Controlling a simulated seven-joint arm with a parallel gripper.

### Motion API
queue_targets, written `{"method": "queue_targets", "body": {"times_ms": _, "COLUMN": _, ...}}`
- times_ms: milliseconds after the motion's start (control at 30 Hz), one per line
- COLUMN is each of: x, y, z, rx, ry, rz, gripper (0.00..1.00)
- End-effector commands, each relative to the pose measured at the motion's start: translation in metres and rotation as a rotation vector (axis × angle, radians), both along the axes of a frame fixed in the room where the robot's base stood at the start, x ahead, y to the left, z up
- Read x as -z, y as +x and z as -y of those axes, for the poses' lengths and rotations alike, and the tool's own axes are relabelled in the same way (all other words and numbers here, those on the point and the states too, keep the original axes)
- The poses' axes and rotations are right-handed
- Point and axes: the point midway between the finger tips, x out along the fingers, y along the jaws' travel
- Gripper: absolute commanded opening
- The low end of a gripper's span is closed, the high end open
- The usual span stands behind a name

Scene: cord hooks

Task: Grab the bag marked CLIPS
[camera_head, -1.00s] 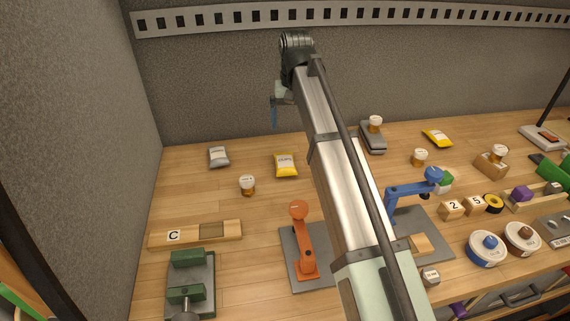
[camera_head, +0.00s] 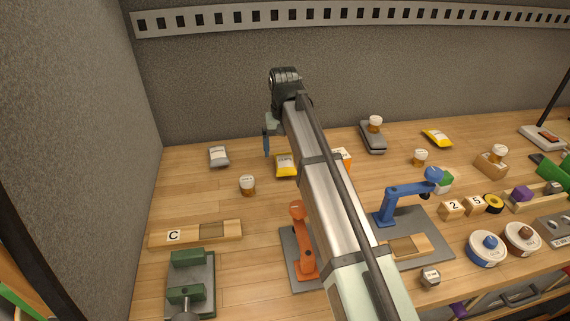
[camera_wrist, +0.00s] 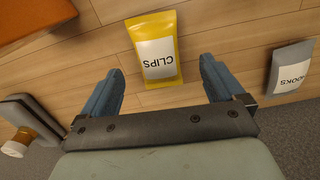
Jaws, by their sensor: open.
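The bag marked CLIPS is a yellow pouch (camera_wrist: 151,25) with a white label, lying on the wooden bench. In the head view the yellow bag (camera_head: 285,171) lies left of my arm, which partly covers its right side. My gripper (camera_wrist: 160,75) is open, with its blue fingers on either side of the CLIPS bag in the wrist view and nothing held. In the head view a blue finger of my gripper (camera_head: 267,140) shows above and left of the bag. Whether the fingers are down at the bag's height is unclear.
A grey bag marked HOOKS (camera_wrist: 290,68) lies beside the CLIPS bag; it also shows in the head view (camera_head: 219,157). A grey wall rises behind the bench.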

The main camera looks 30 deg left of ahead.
Motion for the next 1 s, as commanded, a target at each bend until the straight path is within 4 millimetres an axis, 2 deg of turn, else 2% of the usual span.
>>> {"method": "queue_targets", "body": {"times_ms": 433, "x": 0.047, "y": 0.003, "z": 0.001, "rx": 0.0, "ry": -0.001, "rz": 0.001, "gripper": 0.95}}
{"method": "queue_targets", "body": {"times_ms": 700, "x": 0.05, "y": 0.004, "z": 0.001, "rx": -0.001, "ry": 0.001, "rz": 0.002, "gripper": 0.95}}
{"method": "queue_targets", "body": {"times_ms": 1000, "x": 0.05, "y": 0.004, "z": 0.001, "rx": -0.001, "ry": 0.001, "rz": 0.002, "gripper": 0.66}}
